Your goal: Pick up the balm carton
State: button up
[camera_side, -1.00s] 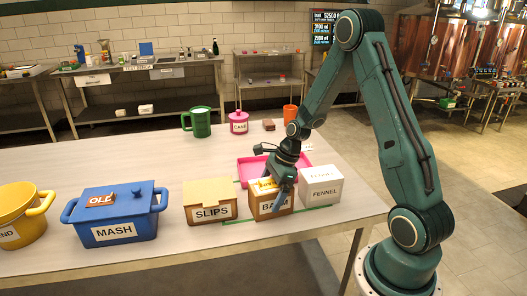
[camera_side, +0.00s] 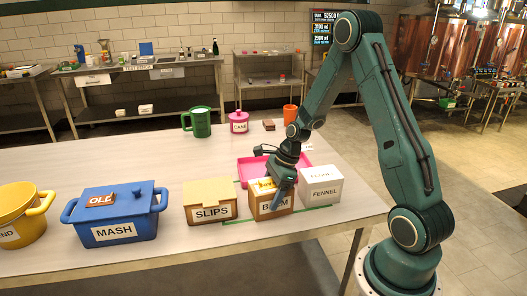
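The balm carton (camera_side: 259,207) is a brown box labelled BALM, partly covered by a gripper finger, with yellow showing at its top. It stands near the front edge of the table (camera_side: 120,165), between the SLIPS box (camera_side: 210,201) and the white FENNEL box (camera_side: 321,187). My gripper (camera_side: 276,190) is down at the carton, with a finger in front of its labelled face. The other finger is not clear, so I cannot tell whether the carton is gripped.
A pink tray (camera_side: 246,173) lies behind the carton. A blue MASH pot (camera_side: 116,214) and a yellow pot (camera_side: 22,215) stand at left. A green mug (camera_side: 201,122), a pink CANE jar (camera_side: 239,122) and an orange cup (camera_side: 290,114) stand at the back. The table's middle left is clear.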

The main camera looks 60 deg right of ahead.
jog(key=shift+c, duration=0.7)
jog(key=shift+r, duration=0.15)
jog(key=shift+r, duration=0.8)
notch_tip(320, 180, up, 19)
jog(key=shift+f, duration=0.15)
jog(key=shift+w+d, duration=0.1)
jog(key=w+d, duration=0.4)
jog(key=d, duration=0.5)
jog(key=w+d+m, duration=0.1)
jog(key=w+d, duration=0.3)
jog(key=d, duration=0.5)
jog(key=shift+w+r+m, duration=0.15)
jog(key=shift+r+m, duration=0.15)
